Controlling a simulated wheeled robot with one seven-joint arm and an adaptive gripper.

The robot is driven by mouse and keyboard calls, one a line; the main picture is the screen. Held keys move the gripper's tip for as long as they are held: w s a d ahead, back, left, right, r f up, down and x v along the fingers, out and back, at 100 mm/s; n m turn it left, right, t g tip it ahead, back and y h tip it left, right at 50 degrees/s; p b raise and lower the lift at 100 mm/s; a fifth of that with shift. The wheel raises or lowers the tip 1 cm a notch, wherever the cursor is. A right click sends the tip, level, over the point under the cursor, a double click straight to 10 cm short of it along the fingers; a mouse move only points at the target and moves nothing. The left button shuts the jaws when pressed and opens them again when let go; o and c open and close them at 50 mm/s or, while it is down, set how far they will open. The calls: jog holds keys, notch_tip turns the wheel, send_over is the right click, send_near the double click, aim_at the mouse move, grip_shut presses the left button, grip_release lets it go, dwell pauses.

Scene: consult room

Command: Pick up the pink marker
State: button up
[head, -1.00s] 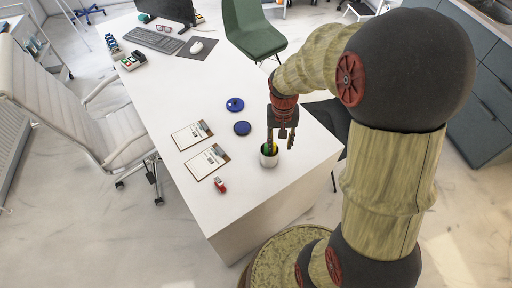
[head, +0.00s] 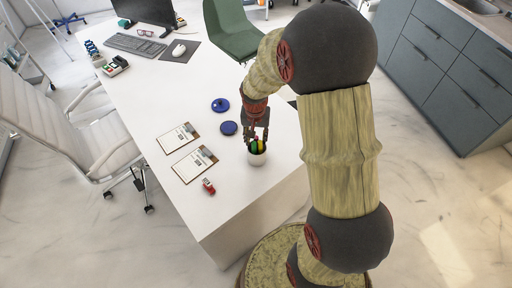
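A small white cup (head: 257,158) stands near the desk's near right end. Green, yellow and dark markers (head: 257,146) show at its mouth; I cannot make out a pink one among them. My gripper (head: 257,138) points down just above the cup, with its fingertips near the marker tops. Its two fingers look apart, one on each side of the markers. It is too small to tell whether a finger touches any marker.
The white desk (head: 215,215) also holds two blue round things (head: 220,105), two clipboards (head: 194,164) and a small red object (head: 208,187) left of the cup. A keyboard (head: 137,44) and mouse (head: 179,51) lie farther back. A green chair (head: 231,27) stands behind.

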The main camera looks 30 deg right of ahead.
jog(key=shift+f, duration=0.6)
jog(key=shift+c, duration=0.5)
jog(key=c, duration=0.8)
grip_shut()
